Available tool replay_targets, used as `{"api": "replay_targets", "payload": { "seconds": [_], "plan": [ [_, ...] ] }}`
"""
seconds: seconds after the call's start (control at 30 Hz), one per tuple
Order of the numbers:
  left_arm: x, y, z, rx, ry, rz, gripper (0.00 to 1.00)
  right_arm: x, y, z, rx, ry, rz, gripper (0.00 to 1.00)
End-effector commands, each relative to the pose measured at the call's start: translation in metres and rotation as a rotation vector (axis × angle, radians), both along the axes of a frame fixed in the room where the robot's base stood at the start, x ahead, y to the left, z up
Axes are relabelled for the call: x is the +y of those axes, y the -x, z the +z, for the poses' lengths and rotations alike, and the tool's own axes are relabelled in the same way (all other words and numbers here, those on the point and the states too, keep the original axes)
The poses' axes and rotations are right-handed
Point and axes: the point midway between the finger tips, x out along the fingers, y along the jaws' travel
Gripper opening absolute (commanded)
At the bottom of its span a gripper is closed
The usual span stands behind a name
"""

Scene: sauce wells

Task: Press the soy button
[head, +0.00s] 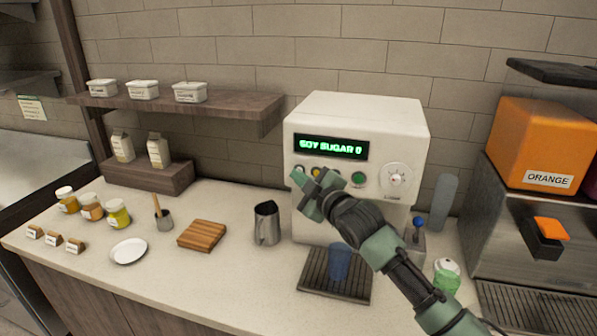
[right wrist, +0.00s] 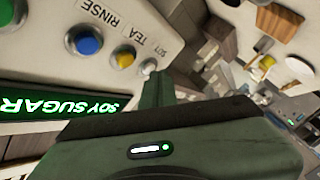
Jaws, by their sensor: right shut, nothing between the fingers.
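The white drink machine (head: 357,115) stands at the back of the counter. Its display (head: 331,148) reads "SOY SUGAR 0" in green. The right wrist view shows the pale soy button (right wrist: 149,66) at the end of the row, under the label "SOY". My right gripper (head: 302,183) is shut and empty at the left side of the button row. Its green fingers (right wrist: 157,88) end right at the soy button; I cannot tell whether they touch or press it. My left gripper is out of view.
Next to the soy button are a yellow tea button (right wrist: 122,55) and a blue rinse button (right wrist: 86,41). A blue cup (head: 339,262) stands on the drip tray (head: 315,282) below my arm. A metal pitcher (head: 267,223) stands left of the machine.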

Motion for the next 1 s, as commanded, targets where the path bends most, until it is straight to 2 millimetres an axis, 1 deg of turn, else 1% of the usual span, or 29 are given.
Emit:
{"api": "replay_targets", "payload": {
  "seconds": [0.27,0.53,0.63,1.0],
  "plan": [
    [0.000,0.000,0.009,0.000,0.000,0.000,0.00,0.004,0.013,-0.001,0.002,0.001,-0.001,0.00],
    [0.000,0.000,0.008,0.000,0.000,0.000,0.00,0.004,0.014,-0.001,0.001,0.000,-0.001,0.00],
    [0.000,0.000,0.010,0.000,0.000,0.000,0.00,0.006,0.017,0.000,0.002,0.000,0.000,0.00],
    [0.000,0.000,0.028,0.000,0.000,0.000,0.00,0.017,0.051,0.001,0.002,-0.002,0.002,0.00]
  ]
}}
